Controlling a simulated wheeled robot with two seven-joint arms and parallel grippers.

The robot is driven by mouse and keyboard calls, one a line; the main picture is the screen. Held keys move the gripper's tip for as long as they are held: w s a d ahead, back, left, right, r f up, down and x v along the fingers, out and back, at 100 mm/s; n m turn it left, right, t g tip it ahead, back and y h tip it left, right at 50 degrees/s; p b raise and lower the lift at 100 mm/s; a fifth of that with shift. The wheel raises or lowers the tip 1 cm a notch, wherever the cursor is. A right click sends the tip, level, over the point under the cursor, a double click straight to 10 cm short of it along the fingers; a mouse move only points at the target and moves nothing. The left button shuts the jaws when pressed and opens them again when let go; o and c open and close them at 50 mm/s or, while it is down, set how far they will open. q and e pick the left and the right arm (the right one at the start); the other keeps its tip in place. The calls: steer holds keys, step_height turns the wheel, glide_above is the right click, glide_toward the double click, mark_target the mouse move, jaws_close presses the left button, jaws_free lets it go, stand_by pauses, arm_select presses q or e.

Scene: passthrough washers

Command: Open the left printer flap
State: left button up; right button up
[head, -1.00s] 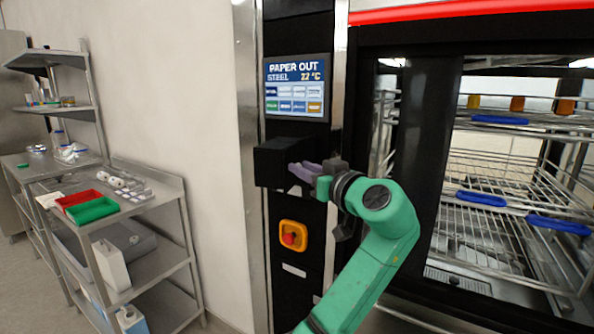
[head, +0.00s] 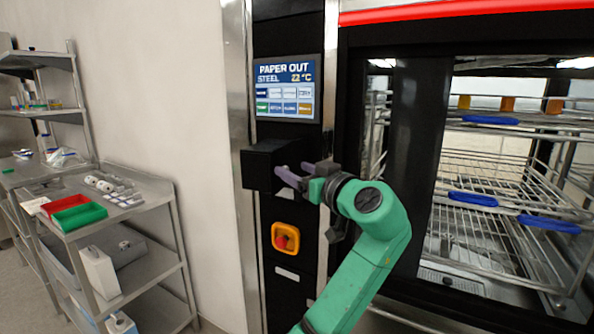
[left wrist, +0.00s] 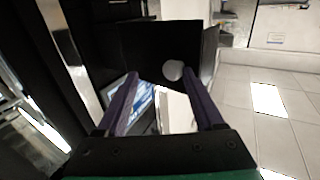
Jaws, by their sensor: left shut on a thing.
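The black printer flap (head: 258,169) juts out from the dark front panel, just below the "PAPER OUT" screen (head: 287,88). My left gripper (head: 281,171) reaches it from the right, its purple fingers at the flap's right side, and is shut on it. In the left wrist view the purple fingers stand on either side of a gap, with a dark panel of the flap (left wrist: 140,42) ahead. A round white thing (left wrist: 173,70) shows by that panel. The exact finger contact is hidden. My right gripper is not in view.
An orange-framed red button (head: 285,239) sits below the flap. To the right is a washer chamber with wire racks (head: 480,220) and blue handles. At left, a steel shelf holds a red tray (head: 64,203) and a green tray (head: 79,216).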

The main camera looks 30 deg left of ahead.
arm_select(q)
steer(key=shift+d+f, duration=0.1)
steer(key=shift+f, duration=0.05)
steer(key=b+v, duration=0.3)
steer(key=v, duration=1.1)
steer(key=shift+d, duration=0.2)
steer(key=shift+s, duration=0.1)
